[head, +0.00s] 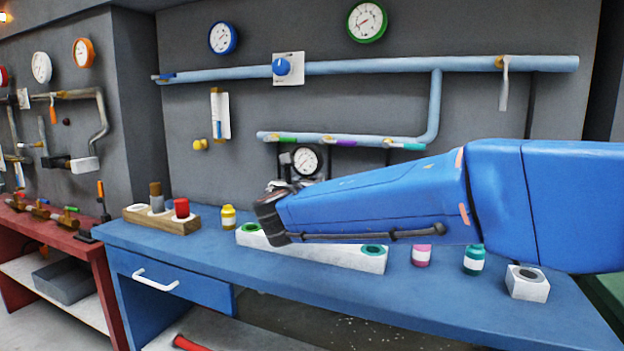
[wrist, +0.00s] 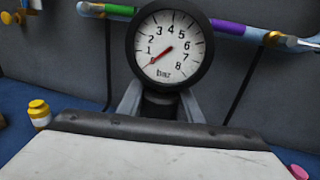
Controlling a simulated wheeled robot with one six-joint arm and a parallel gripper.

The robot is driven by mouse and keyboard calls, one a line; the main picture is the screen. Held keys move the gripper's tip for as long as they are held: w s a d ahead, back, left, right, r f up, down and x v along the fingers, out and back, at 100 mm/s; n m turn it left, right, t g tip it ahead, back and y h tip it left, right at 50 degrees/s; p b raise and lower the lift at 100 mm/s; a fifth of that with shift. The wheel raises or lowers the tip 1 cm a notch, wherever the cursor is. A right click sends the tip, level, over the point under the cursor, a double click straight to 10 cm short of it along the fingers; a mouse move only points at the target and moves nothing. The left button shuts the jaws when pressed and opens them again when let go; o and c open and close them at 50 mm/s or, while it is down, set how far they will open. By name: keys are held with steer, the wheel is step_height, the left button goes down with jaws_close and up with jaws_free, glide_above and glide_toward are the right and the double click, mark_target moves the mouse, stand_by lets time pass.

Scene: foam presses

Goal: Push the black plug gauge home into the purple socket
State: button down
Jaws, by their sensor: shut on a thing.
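The black plug gauge (wrist: 131,43) is a round dial with a white face and black rim, upright in the wrist view. It also shows behind my arm in the head view (head: 306,161). My gripper (wrist: 160,104) is shut on its black stem, one grey finger on each side. A long white block (head: 320,257) lies on the blue bench, with a green ring at its left end and a teal ring at its right. The purple socket is not visible; my arm hides the block's middle. I cannot tell how the gauge's lower end stands to a socket.
A yellow bottle (head: 228,217), a pink bottle (head: 421,256), a teal bottle (head: 473,260) and a small white block (head: 527,284) stand on the blue bench (head: 180,250). A wooden rack (head: 180,225) holds plugs at left. A blue pipe (head: 350,141) with coloured bands runs behind.

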steer(key=shift+s, duration=0.1)
steer(key=shift+f, duration=2.85)
steer(key=shift+f, duration=2)
steer(key=c, duration=1.2)
jaws_free()
steer(key=shift+s, duration=0.1)
steer(key=s+a, duration=0.1)
steer(key=s, duration=1)
steer(key=s+a, duration=0.1)
steer(key=s, duration=0.5)
steer(key=shift+a, duration=0.3)
steer(key=shift+s+f, duration=0.1)
steer(key=shift+s, duration=0.05)
